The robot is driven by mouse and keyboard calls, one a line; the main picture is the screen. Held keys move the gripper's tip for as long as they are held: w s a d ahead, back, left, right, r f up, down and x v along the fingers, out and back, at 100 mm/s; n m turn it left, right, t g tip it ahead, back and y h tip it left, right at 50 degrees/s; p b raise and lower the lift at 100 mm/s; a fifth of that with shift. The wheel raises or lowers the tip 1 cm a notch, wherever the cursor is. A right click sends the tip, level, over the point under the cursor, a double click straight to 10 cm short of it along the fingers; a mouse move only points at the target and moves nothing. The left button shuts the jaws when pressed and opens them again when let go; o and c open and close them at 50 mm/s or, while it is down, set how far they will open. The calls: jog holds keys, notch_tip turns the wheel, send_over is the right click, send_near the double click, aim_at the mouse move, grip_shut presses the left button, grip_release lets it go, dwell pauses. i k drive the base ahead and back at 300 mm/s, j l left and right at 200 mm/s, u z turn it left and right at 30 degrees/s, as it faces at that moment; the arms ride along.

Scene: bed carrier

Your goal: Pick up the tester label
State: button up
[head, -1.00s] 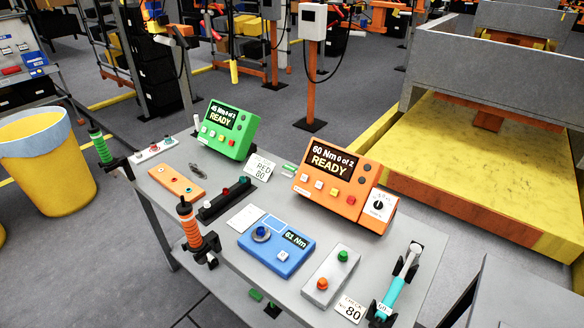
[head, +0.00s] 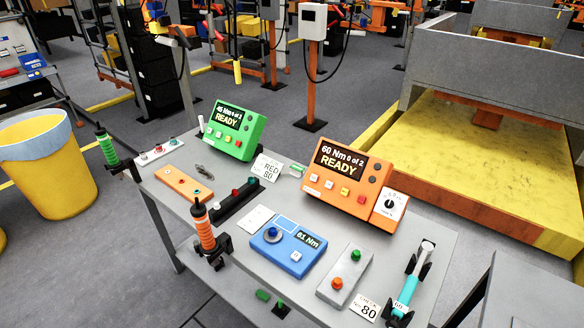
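No card in view is clearly marked as the tester label. A white card reading CHECK 80 (head: 366,308) lies at the table's front right, below the grey two-button box (head: 345,277). Another white card reading RED 80 (head: 268,168) lies between the green and orange controllers. My gripper is not in view.
The green controller (head: 232,130) and the orange controller (head: 344,180) stand along the back of the table. An orange-handled tool (head: 204,226) stands at the near edge. A teal-handled tool (head: 408,289) lies at the right. A yellow bin (head: 48,178) stands left.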

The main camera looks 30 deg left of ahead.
aim_at(294, 166)
jog(key=j, duration=0.7)
jog(key=k+j+z, duration=0.1)
jog(key=j, duration=0.55)
jog(key=k+j, duration=0.1)
jog(key=j, duration=0.6)
jog(key=k+j+z, duration=0.1)
jog(key=j, duration=0.55)
jog(key=i+j, duration=0.25)
jog(key=j, duration=0.15)
jog(key=i+j+z, duration=0.1)
jog(key=i+j, duration=0.4)
jog(key=j, duration=0.25)
jog(key=i+j, duration=0.25)
jog(key=j, duration=0.15)
jog(key=z, duration=0.05)
